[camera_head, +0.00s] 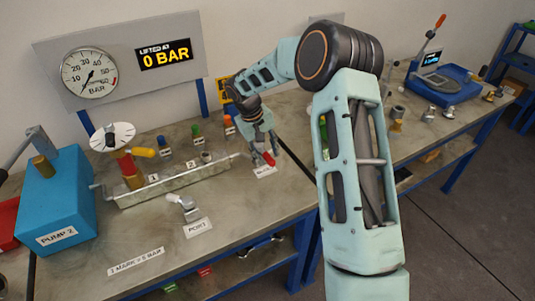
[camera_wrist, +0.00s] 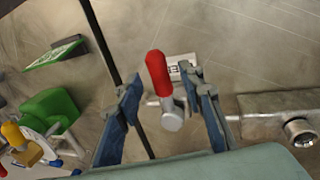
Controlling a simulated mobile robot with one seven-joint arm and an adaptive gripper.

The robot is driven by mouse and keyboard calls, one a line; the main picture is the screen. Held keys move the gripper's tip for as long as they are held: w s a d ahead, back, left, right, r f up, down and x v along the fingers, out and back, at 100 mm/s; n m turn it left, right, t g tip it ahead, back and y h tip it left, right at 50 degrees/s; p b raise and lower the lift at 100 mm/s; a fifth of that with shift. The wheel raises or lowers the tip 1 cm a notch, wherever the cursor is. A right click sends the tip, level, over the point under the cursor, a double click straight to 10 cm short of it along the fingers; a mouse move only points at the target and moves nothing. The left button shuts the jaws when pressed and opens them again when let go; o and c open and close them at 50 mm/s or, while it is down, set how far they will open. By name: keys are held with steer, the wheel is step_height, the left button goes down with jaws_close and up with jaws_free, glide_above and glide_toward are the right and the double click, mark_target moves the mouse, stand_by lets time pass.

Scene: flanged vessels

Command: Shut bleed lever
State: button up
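The bleed lever (camera_wrist: 158,75) has a red grip on a grey metal hub and valve stem. In the head view its red grip (camera_head: 268,158) shows just below my gripper (camera_head: 262,150), at the right end of the metal manifold (camera_head: 180,182). In the wrist view my gripper (camera_wrist: 168,98) is open, with one blue-grey finger on each side of the lever. Gaps show between the fingers and the red grip. A white label (camera_wrist: 182,66) lies behind the lever, partly hidden by it.
A gauge (camera_head: 90,74) and a display reading 0 BAR (camera_head: 165,54) stand on the panel behind. A blue pump (camera_head: 55,200) is at the left. A loose fitting (camera_head: 185,207) lies near the PORT label (camera_head: 198,228). The front of the bench is mostly clear.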

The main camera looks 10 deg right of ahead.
steer(key=shift+d+f, duration=0.15)
steer(key=shift+f, duration=0.3)
steer(key=shift+c, duration=0.2)
jaws_close()
